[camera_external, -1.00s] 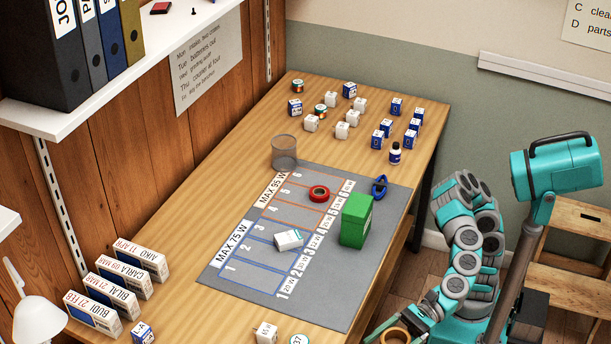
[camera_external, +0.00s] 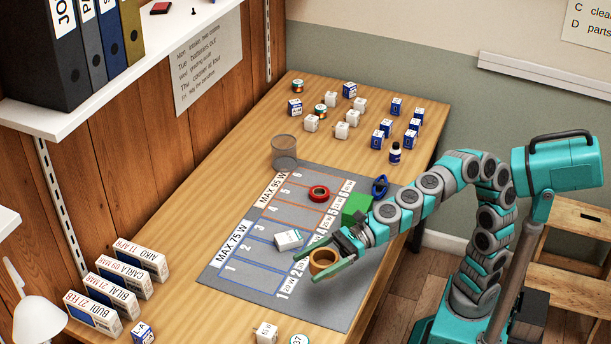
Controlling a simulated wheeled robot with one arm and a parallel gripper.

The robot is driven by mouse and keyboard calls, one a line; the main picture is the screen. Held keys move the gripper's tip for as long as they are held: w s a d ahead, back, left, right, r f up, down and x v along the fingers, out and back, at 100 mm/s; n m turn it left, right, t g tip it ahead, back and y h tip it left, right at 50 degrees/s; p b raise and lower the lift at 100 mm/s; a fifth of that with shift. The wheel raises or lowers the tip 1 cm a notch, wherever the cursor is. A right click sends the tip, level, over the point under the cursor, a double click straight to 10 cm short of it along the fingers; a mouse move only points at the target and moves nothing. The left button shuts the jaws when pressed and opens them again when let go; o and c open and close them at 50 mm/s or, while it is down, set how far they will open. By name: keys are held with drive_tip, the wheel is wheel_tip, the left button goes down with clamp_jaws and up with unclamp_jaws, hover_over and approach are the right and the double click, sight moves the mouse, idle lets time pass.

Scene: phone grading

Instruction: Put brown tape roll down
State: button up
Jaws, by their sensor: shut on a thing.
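The brown tape roll (camera_external: 324,257) is between the fingers of my gripper (camera_external: 322,261), over the right part of the grey mat (camera_external: 345,316). My gripper is shut on it. Whether the roll touches the mat or hangs just above it, I cannot tell. The numbered columns near the roll are partly covered by my fingers.
A white box (camera_external: 289,239) lies just left of the roll on the mat. A green box (camera_external: 356,209), partly hidden by my arm, and a red tape roll (camera_external: 319,193) are farther back. A glass cup (camera_external: 284,151) stands at the mat's far left corner. The mat's front is clear.

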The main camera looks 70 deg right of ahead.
drive_tip(key=w+d+r+m+t+h, duration=0.1)
drive_tip(key=w+d+r+m+t, duration=0.1)
drive_tip(key=w+d, duration=0.65)
drive_tip(key=w+d+r+m+t+h, duration=0.15)
drive_tip(key=w+d, duration=0.35)
drive_tip(key=d, duration=0.6)
drive_tip(key=shift+m+h, duration=0.25)
drive_tip(key=shift+h, duration=0.6)
drive_tip(key=w+d+f, duration=0.1)
drive_tip(key=d+f, duration=0.2)
drive_tip(key=d, duration=0.2)
drive_tip(key=w+d+f+p, duration=0.1)
drive_tip(key=d+f, duration=0.2)
drive_tip(key=d, duration=0.3)
drive_tip(key=w+d+f, duration=0.1)
drive_tip(key=d+f, duration=0.1)
drive_tip(key=d, duration=0.4)
drive_tip(key=shift+w+f, duration=0.35)
drive_tip(key=shift+f, duration=0.05)
drive_tip(key=shift+w+f, duration=0.25)
drive_tip(key=shift+w, duration=0.15)
hover_over(257, 190)
drive_tip(key=shift+s+f+p, duration=0.1)
drive_tip(key=shift+f+p, duration=0.25)
drive_tip(key=shift+f, duration=0.4)
drive_tip(key=shift+f+b, duration=0.5)
drive_tip(key=shift+f, duration=1.2)
drive_tip(key=shift+f, duration=0.15)
